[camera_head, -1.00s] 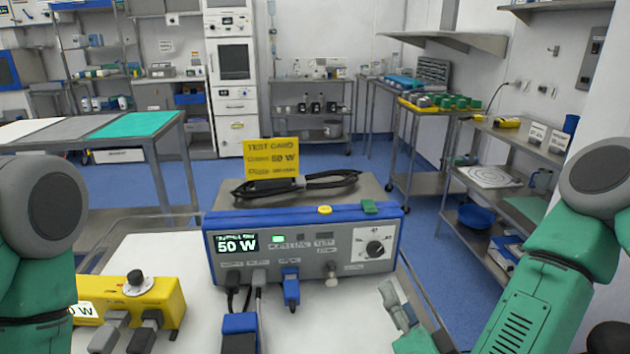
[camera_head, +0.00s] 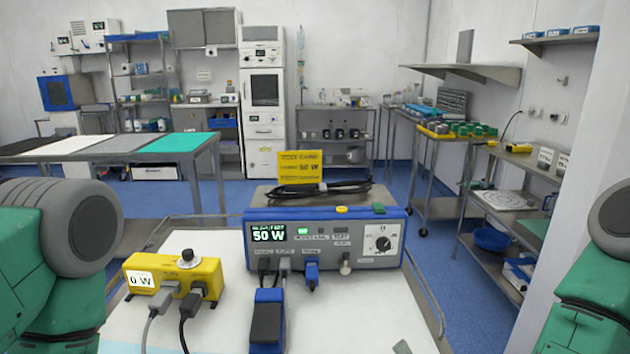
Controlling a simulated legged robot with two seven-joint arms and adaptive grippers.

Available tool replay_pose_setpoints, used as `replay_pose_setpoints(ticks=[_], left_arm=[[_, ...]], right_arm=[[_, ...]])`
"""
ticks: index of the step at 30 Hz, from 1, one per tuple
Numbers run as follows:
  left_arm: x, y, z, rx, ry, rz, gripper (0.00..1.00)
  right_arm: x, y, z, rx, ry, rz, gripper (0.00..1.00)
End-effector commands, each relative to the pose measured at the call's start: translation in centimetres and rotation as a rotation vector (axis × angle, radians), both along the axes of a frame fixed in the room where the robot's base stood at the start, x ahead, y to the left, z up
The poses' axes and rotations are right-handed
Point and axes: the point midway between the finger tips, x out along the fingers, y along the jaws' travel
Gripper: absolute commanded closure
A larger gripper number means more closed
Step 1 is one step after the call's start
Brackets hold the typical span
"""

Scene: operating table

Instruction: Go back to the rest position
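My two arms show only as green and grey links at the left and right edges of the head view; neither gripper is in the picture. Between them on the white-topped table (camera_head: 215,325) stands a blue and grey generator box (camera_head: 325,255), its display reading 50 W. A yellow box (camera_head: 210,270) reading 0 W sits to its left with cables plugged in. A blue and dark pedal-like piece (camera_head: 267,322) lies in front of the generator. A yellow test card (camera_head: 300,167) stands behind the generator, above a coiled black cable (camera_head: 320,190).
A long table (camera_head: 130,147) with a green section stands at the back left. A cart (camera_head: 440,150) with yellow tray and a steel shelf unit (camera_head: 505,190) stand at the right. Blue floor (camera_head: 400,200) is clear between them. The wall closes the right side.

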Motion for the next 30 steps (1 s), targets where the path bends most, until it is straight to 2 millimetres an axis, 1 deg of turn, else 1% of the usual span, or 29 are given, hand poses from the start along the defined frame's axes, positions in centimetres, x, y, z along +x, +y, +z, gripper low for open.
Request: replay_pose_setpoints(ticks=[1, 5, 8, 11, 12, 14, 15, 17, 18, 21, 24, 27, 30], left_arm=[[0.0, 0.0, 0.0, 0.000, -0.001, 0.000, 1.00], [0.0, 0.0, 0.0, 0.000, 0.000, 0.000, 1.00], [0.0, 0.0, 0.0, 0.000, 0.000, 0.000, 1.00], [0.0, 0.0, 0.0, 0.000, 0.000, 0.000, 1.00], [0.0, 0.0, 0.0, 0.000, 0.000, 0.000, 1.00], [0.0, 0.0, 0.0, 0.000, 0.001, 0.000, 1.00], [0.0, 0.0, 0.0, 0.000, 0.001, 0.000, 1.00], [0.0, 0.0, 0.0, 0.000, 0.001, 0.000, 1.00], [0.0, 0.0, 0.0, 0.000, 0.001, 0.000, 1.00], [0.0, 0.0, 0.0, 0.000, 0.001, 0.000, 1.00], [0.0, 0.0, 0.0, 0.000, 0.001, 0.000, 1.00], [0.0, 0.0, 0.0, 0.000, 0.001, 0.000, 1.00], [0.0, 0.0, 0.0, 0.000, 0.001, 0.000, 1.00]], right_arm=[[-0.5, 0.3, -1.0, -0.025, 0.035, 0.029, 0.49], [-2.0, 0.8, -3.9, -0.100, 0.141, 0.107, 0.49], [-3.7, 0.9, -6.7, -0.173, 0.244, 0.178, 0.49], [-5.9, 0.5, -9.9, -0.257, 0.369, 0.257, 0.49], [-7.0, 0.2, -11.3, -0.297, 0.427, 0.291, 0.49], [-9.0, -0.6, -13.5, -0.362, 0.526, 0.348, 0.49], [-10.7, -1.5, -15.0, -0.412, 0.605, 0.389, 0.49], [-13.4, -3.3, -17.1, -0.491, 0.733, 0.448, 0.49], [-15.3, -4.6, -18.3, -0.542, 0.822, 0.485, 0.49], [-19.3, -8.0, -20.0, -0.641, 1.011, 0.550, 0.49], [-22.0, -10.5, -20.5, -0.701, 1.143, 0.585, 0.49], [-23.3, -11.8, -20.5, -0.729, 1.211, 0.602, 0.49], [-23.8, -12.2, -20.5, -0.735, 1.234, 0.606, 0.49]])
